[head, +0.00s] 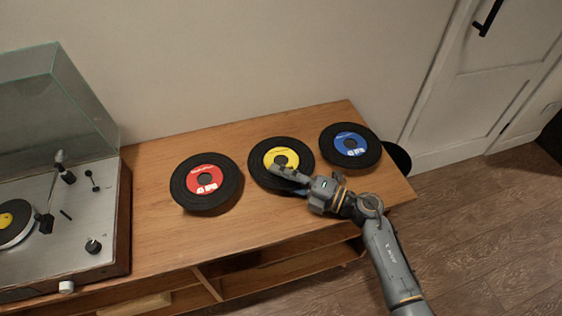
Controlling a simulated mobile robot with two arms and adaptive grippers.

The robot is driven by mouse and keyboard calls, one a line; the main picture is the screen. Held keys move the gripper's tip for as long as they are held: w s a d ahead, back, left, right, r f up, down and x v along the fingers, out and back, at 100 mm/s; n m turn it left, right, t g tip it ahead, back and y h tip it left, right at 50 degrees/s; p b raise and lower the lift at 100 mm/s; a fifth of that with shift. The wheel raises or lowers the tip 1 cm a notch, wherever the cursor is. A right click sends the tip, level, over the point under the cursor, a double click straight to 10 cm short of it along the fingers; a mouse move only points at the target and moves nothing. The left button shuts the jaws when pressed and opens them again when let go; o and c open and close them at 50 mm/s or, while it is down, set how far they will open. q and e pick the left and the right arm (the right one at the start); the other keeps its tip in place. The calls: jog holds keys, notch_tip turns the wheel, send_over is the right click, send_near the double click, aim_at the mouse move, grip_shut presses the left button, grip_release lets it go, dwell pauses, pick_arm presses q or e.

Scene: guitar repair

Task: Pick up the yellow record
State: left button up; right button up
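The yellow record (281,151), black with a yellow label, lies flat on the wooden cabinet top between two other records. My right gripper (285,176) reaches in from the lower right. Its fingers are over the near right part of the yellow record and cover part of it. Whether the fingers touch the record, and how far apart they are, cannot be made out. My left gripper is not in view.
A record with a red label (206,182) lies to the left, and one with a blue label (349,146) to the right. A turntable (75,225) with a raised clear lid (60,110) stands at the left. The cabinet top (150,165) is bare near its front edge.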

jog(key=shift+w+a, duration=0.2)
jog(key=shift+a, duration=0.25)
jog(key=shift+c, duration=0.2)
grip_shut()
